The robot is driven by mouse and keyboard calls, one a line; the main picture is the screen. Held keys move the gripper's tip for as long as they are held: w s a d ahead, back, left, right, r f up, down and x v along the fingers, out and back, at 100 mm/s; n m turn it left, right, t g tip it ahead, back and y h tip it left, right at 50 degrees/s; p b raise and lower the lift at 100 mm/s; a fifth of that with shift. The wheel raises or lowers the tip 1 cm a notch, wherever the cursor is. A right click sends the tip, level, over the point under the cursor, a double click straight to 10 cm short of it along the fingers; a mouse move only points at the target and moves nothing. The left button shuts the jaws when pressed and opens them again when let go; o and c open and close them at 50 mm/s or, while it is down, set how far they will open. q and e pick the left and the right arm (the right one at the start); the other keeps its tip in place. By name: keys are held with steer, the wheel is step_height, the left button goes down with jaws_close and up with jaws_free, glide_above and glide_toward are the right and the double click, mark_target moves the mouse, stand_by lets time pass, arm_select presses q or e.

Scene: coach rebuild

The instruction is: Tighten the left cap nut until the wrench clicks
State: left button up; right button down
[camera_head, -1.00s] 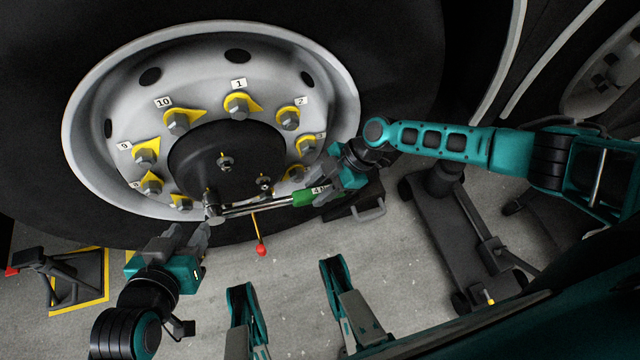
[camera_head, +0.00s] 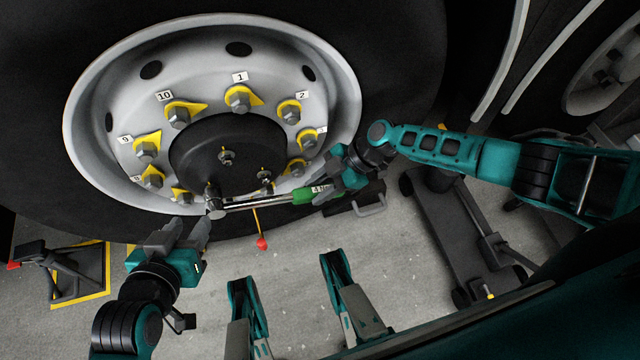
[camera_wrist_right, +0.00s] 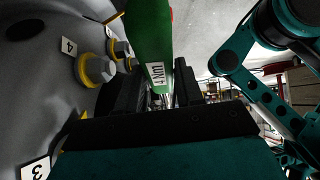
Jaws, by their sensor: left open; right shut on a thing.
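The wrench has a steel shaft (camera_head: 258,204) and a green handle (camera_head: 303,196). My right gripper (camera_head: 326,190) is shut on the handle, which also shows between its dark fingers in the right wrist view (camera_wrist_right: 150,40). The wrench head (camera_head: 214,208) is at the lower left of the black hub cover (camera_head: 205,150), where the left cap nut is hidden or too small to make out. My left gripper (camera_head: 197,232) is open and empty, just below the wrench head; I cannot tell whether it touches it.
The wheel rim (camera_head: 85,150) carries large nuts with yellow markers and number tags around the hub. A red ball on a yellow rod (camera_head: 262,243) hangs below the wrench. A black stand (camera_head: 65,272) is at lower left, a jack (camera_head: 445,225) at right.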

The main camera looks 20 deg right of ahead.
steer(key=shift+s+f, duration=0.15)
steer(key=shift+f, duration=0.1)
steer(key=shift+f+y, duration=0.3)
steer(key=shift+f, duration=0.25)
steer(key=shift+a+f, duration=0.15)
steer(key=shift+f, duration=0.2)
steer(key=shift+w+f+y, duration=0.2)
steer(key=shift+f+y, duration=0.1)
steer(key=shift+f, duration=0.1)
steer(key=shift+a+f+y, duration=0.1)
steer(key=shift+f+y, duration=0.2)
steer(key=shift+f, duration=0.05)
steer(key=shift+s, duration=0.1)
